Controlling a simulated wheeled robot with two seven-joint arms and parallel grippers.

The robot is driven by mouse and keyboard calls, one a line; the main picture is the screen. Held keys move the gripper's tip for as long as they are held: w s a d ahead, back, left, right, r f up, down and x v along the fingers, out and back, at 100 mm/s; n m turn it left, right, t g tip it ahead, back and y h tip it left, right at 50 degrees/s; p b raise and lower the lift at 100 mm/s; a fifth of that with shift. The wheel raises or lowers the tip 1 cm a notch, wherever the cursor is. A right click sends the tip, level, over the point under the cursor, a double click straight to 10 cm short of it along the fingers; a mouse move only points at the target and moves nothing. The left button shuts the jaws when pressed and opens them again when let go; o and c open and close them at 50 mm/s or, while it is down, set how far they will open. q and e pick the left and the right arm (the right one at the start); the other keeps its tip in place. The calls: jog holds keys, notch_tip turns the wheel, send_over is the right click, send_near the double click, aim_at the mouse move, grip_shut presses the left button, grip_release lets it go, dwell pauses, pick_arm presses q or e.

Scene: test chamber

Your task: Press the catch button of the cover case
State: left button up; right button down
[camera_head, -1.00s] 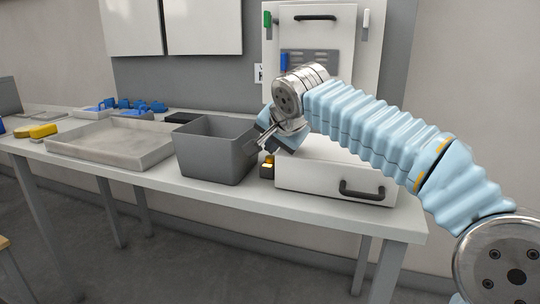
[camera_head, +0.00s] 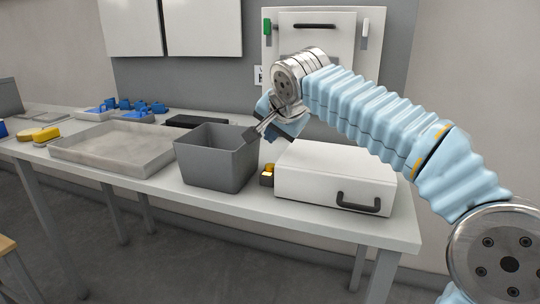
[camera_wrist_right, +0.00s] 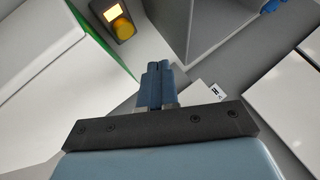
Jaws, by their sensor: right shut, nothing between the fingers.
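The white cover case (camera_head: 335,172) sits on the right part of the table, with its top flat and a black handle on its front. A small dark box with a yellow button (camera_head: 268,170) stands at the case's left side. In the right wrist view the yellow button (camera_wrist_right: 122,27) shows beside a lit lamp, ahead of the fingers and apart from them. My right gripper (camera_head: 256,132) is shut and empty, above and behind the button box, near the right rim of the grey bin. Its closed fingers (camera_wrist_right: 155,72) show in the right wrist view. My left gripper is out of view.
The grey bin (camera_head: 215,165) stands close to the left of the button box. A shallow tray (camera_head: 70,155) and several blue parts lie farther left. A white panel with a handle (camera_head: 345,50) stands behind my right arm. The table's front edge is clear.

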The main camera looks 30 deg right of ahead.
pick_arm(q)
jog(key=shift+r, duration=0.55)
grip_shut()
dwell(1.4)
